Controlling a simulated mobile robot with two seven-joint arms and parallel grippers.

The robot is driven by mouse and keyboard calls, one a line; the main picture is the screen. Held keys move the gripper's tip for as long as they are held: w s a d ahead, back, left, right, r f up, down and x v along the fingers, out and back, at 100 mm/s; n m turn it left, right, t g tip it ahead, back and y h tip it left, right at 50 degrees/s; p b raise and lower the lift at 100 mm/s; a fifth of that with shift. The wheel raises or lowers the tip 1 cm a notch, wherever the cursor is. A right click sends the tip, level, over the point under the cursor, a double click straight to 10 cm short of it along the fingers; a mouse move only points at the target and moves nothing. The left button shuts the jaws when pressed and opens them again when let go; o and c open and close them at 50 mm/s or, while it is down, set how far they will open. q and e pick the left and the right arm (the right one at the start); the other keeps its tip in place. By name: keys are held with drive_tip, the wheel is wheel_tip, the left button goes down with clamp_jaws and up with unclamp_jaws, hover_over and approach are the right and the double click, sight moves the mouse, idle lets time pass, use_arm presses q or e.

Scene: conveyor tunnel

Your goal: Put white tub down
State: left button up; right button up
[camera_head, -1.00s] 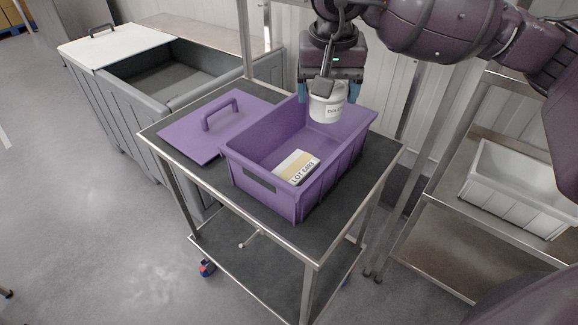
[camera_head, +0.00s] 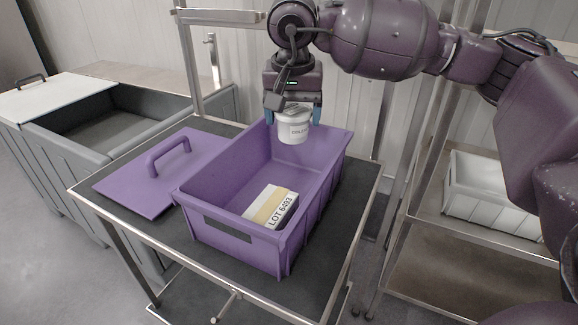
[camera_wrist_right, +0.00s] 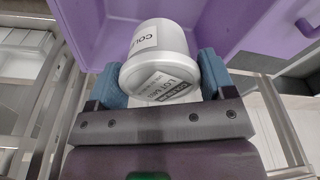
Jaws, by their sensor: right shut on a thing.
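The white tub (camera_head: 293,127) has a label on its side and hangs upright in my right gripper (camera_head: 293,113), over the far end of the purple crate (camera_head: 232,238). In the right wrist view, the white tub (camera_wrist_right: 160,60) sits between the two blue fingertips of the right gripper (camera_wrist_right: 162,82), which are shut on it. In that view, the purple crate (camera_wrist_right: 235,30) shows behind the tub. A small white and yellow box (camera_head: 270,206) marked LOT 6493 lies inside the crate near its front. My left gripper is not in view.
A purple lid (camera_head: 140,185) with a handle lies left of the crate on the dark-topped cart (camera_head: 325,255). A grey bin (camera_head: 80,150) with a white lid stands at the left. A white tray (camera_head: 490,195) is on a shelf at the right.

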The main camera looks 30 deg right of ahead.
sight(293, 139)
wheel_tip(293, 139, down, 6)
drive_tip(key=shift+r+b, duration=0.25)
drive_tip(key=shift+b, duration=0.05)
wheel_tip(293, 139, down, 5)
drive_tip(key=shift+f+b, duration=0.2)
drive_tip(key=shift+b, duration=0.3)
drive_tip(key=shift+f, duration=0.15)
drive_tip(key=o, duration=1.3)
drive_tip(key=shift+c, duration=0.2)
